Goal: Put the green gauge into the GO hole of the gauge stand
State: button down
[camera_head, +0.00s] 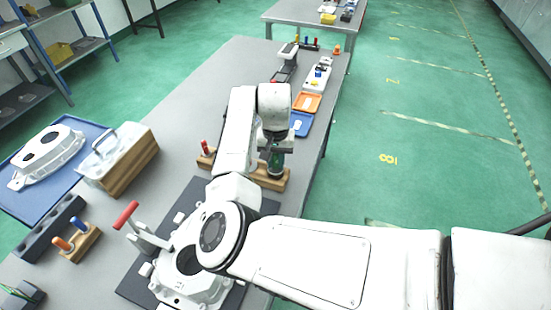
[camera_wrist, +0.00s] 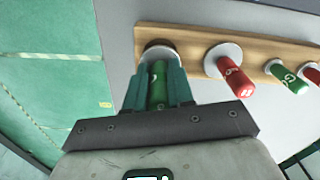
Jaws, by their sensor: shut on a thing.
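My gripper (camera_wrist: 158,92) is shut on the green gauge (camera_wrist: 158,80), which stands between its two teal fingers. The gauge's far end points at a round dark-and-pale seat (camera_wrist: 160,45) at the left end of the wooden gauge stand (camera_wrist: 205,42). I cannot tell whether that end is inside the hole or just over it. In the head view my gripper (camera_head: 274,150) is over the right end of the stand (camera_head: 272,180), and my wrist hides much of it. No GO lettering is readable.
In the wrist view a red gauge (camera_wrist: 236,80), another green gauge (camera_wrist: 288,78) and a further red one stand in the same stand, to the right. A casting (camera_head: 190,280) lies on a dark plate below my arm. Blue (camera_head: 301,124) and orange (camera_head: 307,102) trays lie beyond the stand.

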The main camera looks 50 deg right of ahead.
jog(key=shift+f+b, duration=0.5)
jog(key=shift+f, duration=0.75)
jog(key=c, duration=0.9)
grip_release()
notch_tip(320, 180, up, 11)
jog(key=shift+f+b, duration=0.1)
jog(key=shift+b, duration=0.7)
